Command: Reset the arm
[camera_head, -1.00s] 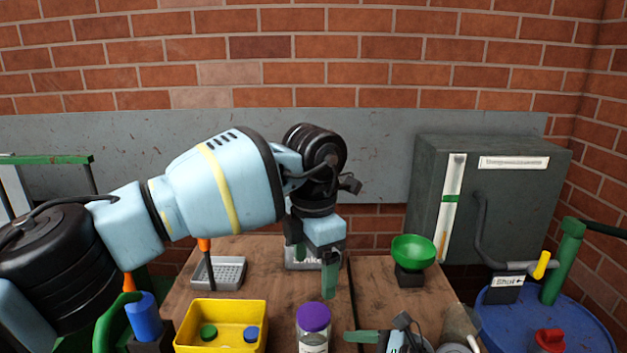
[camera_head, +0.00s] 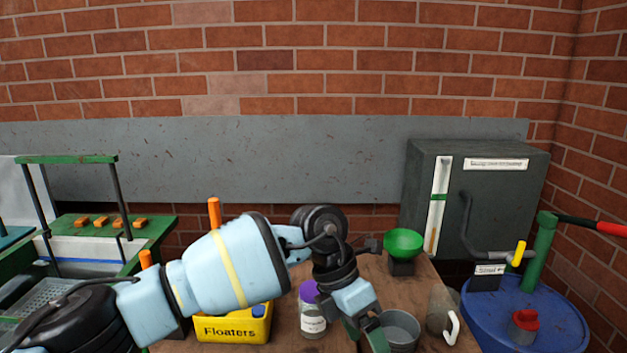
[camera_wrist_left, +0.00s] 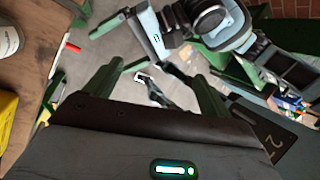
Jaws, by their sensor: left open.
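My left gripper (camera_head: 365,335) hangs low over the front of the wooden bench in the head view, its fingertips partly cut off by the bottom edge. In the left wrist view its two green fingers (camera_wrist_left: 152,88) are wide apart with nothing held between them. My right gripper (camera_wrist_left: 120,46) shows beyond them in that view, its green fingers apart and empty. It is not in the head view.
Close to my left gripper are a purple-lidded jar (camera_head: 313,318), a grey metal cup (camera_head: 400,329) and a glass jug (camera_head: 440,308). A yellow Floaters bin (camera_head: 235,329) is partly behind my arm. A green funnel (camera_head: 403,243) stands behind; a blue drum (camera_head: 525,318) is at right.

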